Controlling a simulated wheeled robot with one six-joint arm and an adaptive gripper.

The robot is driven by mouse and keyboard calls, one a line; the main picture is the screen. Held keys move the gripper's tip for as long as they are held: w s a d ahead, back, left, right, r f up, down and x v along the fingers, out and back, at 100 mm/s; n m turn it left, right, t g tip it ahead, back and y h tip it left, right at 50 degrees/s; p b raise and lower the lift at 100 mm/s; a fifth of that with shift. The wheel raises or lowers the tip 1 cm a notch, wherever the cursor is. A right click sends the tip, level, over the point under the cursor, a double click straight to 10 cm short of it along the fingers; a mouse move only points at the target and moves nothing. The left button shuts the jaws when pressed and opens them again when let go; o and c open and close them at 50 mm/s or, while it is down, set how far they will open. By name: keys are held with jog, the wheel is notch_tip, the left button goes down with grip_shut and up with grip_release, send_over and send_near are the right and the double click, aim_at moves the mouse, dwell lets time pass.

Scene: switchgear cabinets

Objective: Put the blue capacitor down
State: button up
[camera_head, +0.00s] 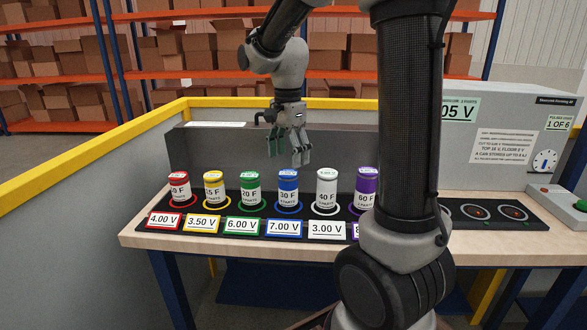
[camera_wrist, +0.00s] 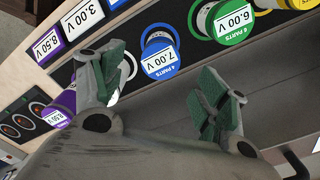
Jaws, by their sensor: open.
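The blue capacitor (camera_head: 287,186), marked 30 F, stands upright in the blue-ringed spot of the black rack, behind the 7.00 V card (camera_head: 284,227). My gripper (camera_head: 291,146) is open and empty, above and a little behind the blue capacitor, apart from it. In the wrist view my gripper's fingers (camera_wrist: 163,88) are spread wide with nothing between them. The blue-edged 7.00 V label (camera_wrist: 160,62) shows beyond the gap between the fingers.
Red (camera_head: 179,186), yellow (camera_head: 213,187), green (camera_head: 249,188), white (camera_head: 326,186) and purple (camera_head: 366,188) capacitors stand in the same row. A grey panel (camera_head: 220,150) rises behind them. A grey machine (camera_head: 510,140) and black plate with round spots (camera_head: 487,212) are at right.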

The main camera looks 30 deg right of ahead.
jog(key=s+r+n+t, duration=0.2)
jog(key=s+n, duration=0.5)
jog(key=s, duration=0.3)
jog(key=s+d+r+n+t, duration=0.1)
jog(key=s+r+n+t, duration=0.1)
jog(key=s+n, duration=0.6)
jog(key=s, duration=0.2)
jog(key=shift+s+d+r+n, duration=0.2)
jog(key=shift+s+r+n, duration=0.1)
jog(key=shift+r, duration=0.05)
jog(key=shift+c, duration=0.5)
